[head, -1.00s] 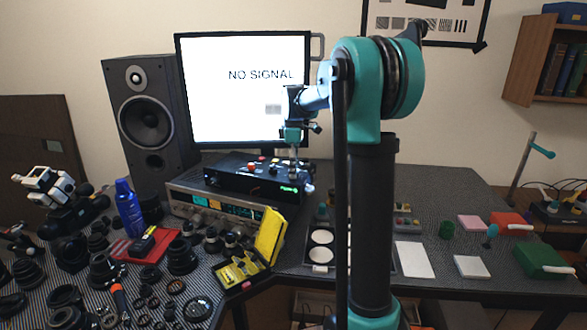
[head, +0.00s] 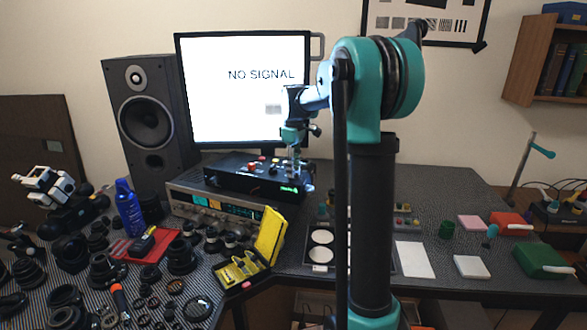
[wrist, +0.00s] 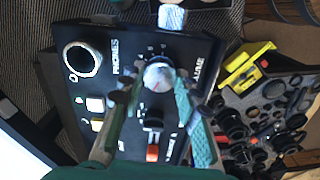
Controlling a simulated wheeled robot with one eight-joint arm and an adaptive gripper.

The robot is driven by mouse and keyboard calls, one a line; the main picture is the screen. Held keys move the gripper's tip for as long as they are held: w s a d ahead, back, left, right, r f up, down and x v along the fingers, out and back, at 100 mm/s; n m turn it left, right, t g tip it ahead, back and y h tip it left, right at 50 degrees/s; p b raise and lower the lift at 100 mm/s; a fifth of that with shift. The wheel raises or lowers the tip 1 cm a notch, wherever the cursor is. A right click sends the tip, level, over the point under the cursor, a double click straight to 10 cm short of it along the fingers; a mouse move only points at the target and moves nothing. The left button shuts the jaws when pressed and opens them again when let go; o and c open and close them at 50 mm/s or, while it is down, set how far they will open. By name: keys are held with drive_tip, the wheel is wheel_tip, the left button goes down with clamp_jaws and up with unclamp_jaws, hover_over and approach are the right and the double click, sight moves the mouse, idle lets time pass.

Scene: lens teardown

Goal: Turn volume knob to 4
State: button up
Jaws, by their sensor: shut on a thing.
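The volume knob (wrist: 158,75) is a small silver-white round knob on the black box (wrist: 190,48), with small scale marks around it. Part of its label shows beside it; the pointer's number is too small to read. My gripper (wrist: 155,84) has one finger on each side of the knob and is shut on it. In the head view my gripper (head: 294,172) reaches down to the right part of the black box (head: 228,181), and the knob is hidden or too small to make out.
The wrist view shows a round PHONES socket (wrist: 82,59), pale buttons (wrist: 95,104) and an orange-red button (wrist: 153,153) on the box. The box sits on a silver receiver (head: 185,195). A monitor (head: 240,110) stands behind; a yellow case (head: 270,237) lies in front.

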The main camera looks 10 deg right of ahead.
drive_tip(key=m, duration=0.4)
drive_tip(key=shift+m, duration=0.3)
drive_tip(key=m, duration=1.5)
idle(0.4)
drive_tip(key=o, duration=1.2)
drive_tip(key=shift+c, duration=0.2)
